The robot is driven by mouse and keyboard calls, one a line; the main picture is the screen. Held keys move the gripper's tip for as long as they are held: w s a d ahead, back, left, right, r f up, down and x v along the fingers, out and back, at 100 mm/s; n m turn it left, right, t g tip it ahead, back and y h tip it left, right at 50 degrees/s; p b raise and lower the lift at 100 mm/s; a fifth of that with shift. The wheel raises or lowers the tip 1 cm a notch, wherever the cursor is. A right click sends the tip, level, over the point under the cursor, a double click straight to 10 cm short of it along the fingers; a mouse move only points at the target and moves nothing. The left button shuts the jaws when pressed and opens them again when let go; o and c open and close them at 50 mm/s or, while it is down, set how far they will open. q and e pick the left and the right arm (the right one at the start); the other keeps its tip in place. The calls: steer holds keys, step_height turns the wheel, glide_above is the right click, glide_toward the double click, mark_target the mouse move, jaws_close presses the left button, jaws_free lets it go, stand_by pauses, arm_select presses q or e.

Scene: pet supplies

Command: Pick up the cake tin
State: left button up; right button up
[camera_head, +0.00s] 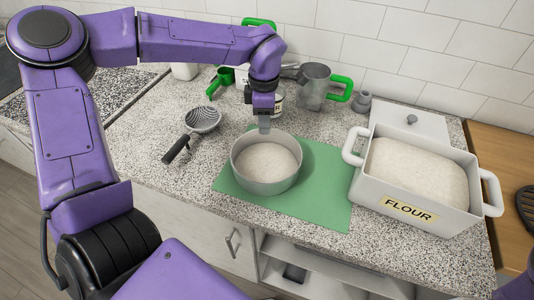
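The cake tin (247,171) is a round grey metal tin with a pale, grainy filling. It stands upright on a green mat (320,197) on the counter. My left gripper (264,127) points down at the tin's far rim. Its fingertips overlap the rim in the camera_head view, but I cannot tell whether they grip it. My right gripper is not in view; only a bit of that arm shows at the lower right.
A white flour container (416,217) with handles stands right of the mat. A black-handled strainer (203,119) lies left of the tin.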

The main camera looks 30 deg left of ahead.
mark_target(267, 143)
arm_select(q)
steer(key=f, duration=0.4)
steer(key=f+p, duration=0.1)
steer(key=shift+w+d+f, duration=0.2)
steer(key=shift+w+f, duration=0.2)
steer(key=shift+s, duration=0.2)
steer(key=shift+c, duration=0.3)
jaws_close()
steer(key=shift+r, duration=0.1)
